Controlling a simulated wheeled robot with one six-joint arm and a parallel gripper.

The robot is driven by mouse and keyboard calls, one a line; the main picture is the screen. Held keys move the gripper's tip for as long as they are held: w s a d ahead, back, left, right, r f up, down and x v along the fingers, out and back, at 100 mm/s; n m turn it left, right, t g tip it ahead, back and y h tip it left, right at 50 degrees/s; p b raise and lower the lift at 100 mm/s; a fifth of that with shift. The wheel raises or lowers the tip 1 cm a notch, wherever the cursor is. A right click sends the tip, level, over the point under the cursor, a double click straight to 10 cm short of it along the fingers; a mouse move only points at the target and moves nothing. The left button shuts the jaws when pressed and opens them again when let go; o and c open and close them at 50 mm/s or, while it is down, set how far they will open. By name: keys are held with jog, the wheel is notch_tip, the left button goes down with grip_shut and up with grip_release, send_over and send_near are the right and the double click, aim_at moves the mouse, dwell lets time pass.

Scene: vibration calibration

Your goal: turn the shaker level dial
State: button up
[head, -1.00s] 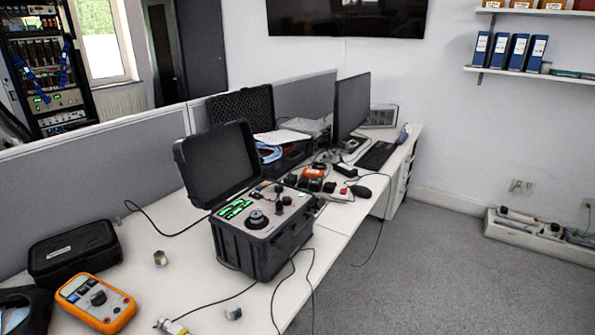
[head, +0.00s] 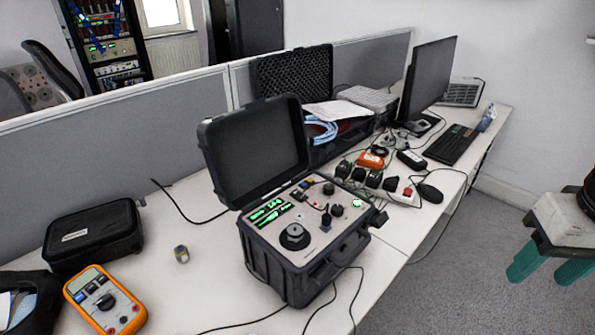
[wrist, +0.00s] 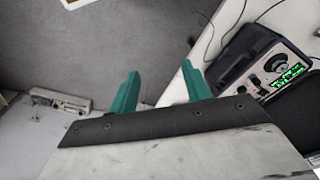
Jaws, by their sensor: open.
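The shaker is a black case (head: 285,275) with its lid up, standing on the white desk. Its light panel carries a large black round dial (head: 295,236) at the near left, smaller knobs and green lit displays (head: 268,212). My gripper (head: 540,268) is at the right edge of the head view, over the floor, well apart from the case. Its green fingers are apart with nothing between them. In the wrist view my gripper (wrist: 160,92) shows from behind, and the case panel (wrist: 285,65) with the dial (wrist: 275,50) is at the upper right.
An orange multimeter (head: 105,300) and a black pouch (head: 92,238) lie left of the case. Behind it are an open foam-lined case (head: 292,78), chargers, a monitor (head: 428,85) and a keyboard (head: 452,144). Cables hang over the desk's front edge. The floor (head: 450,285) before the desk is clear.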

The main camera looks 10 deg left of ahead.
jog(key=w+a+r+m, duration=0.1)
jog(key=w+a, duration=0.2)
jog(key=w, duration=0.4)
jog(key=w+a+r+m, duration=0.1)
jog(key=w+a+r, duration=0.15)
jog(key=w, duration=0.45)
jog(key=m+g, duration=0.1)
jog(key=m, duration=0.3)
send_over(329, 186)
notch_tip(329, 186, down, 12)
jog(key=shift+d+f, duration=0.1)
jog(key=shift+f+m, duration=0.3)
jog(key=shift+f, duration=0.05)
notch_tip(329, 186, down, 7)
jog(key=shift+f, duration=0.1)
jog(key=c, duration=1)
